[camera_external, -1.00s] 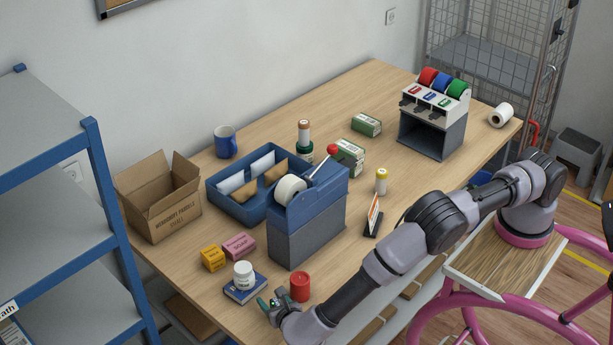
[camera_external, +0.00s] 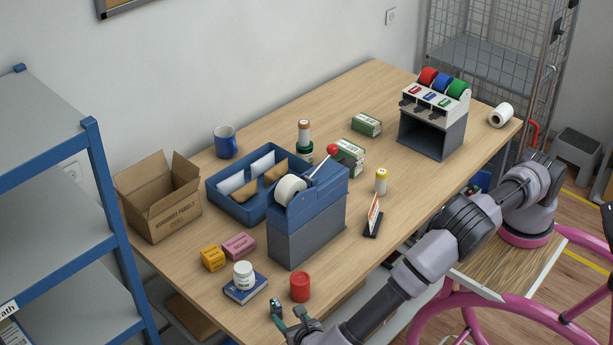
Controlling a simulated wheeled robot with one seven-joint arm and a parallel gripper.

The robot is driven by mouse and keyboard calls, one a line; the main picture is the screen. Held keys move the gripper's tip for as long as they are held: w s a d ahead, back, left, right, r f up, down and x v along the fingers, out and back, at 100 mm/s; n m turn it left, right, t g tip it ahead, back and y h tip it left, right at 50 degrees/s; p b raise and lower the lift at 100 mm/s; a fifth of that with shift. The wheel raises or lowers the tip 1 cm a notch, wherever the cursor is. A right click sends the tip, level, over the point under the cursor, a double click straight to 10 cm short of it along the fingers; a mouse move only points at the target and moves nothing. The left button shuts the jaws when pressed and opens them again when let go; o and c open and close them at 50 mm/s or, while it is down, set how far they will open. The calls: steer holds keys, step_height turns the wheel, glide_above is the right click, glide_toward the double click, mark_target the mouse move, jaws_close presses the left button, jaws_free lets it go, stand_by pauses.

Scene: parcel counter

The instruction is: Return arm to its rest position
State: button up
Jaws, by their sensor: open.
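My arm reaches from its base at the right down to the front edge of the table (camera_external: 400,90). My gripper (camera_external: 288,316) is open at the bottom of the view, just below a red cylinder (camera_external: 300,287). Nothing shows between its fingers. The gripper is apart from the blue book (camera_external: 246,289) with a white jar (camera_external: 243,274) on it, to its left. Part of my wrist is cut off by the lower picture edge.
A pink box (camera_external: 239,246), yellow box (camera_external: 213,257) and open carton (camera_external: 163,200) are farther left. A blue shelf (camera_external: 105,210) stands at the left edge.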

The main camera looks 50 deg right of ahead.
stand_by(0.4)
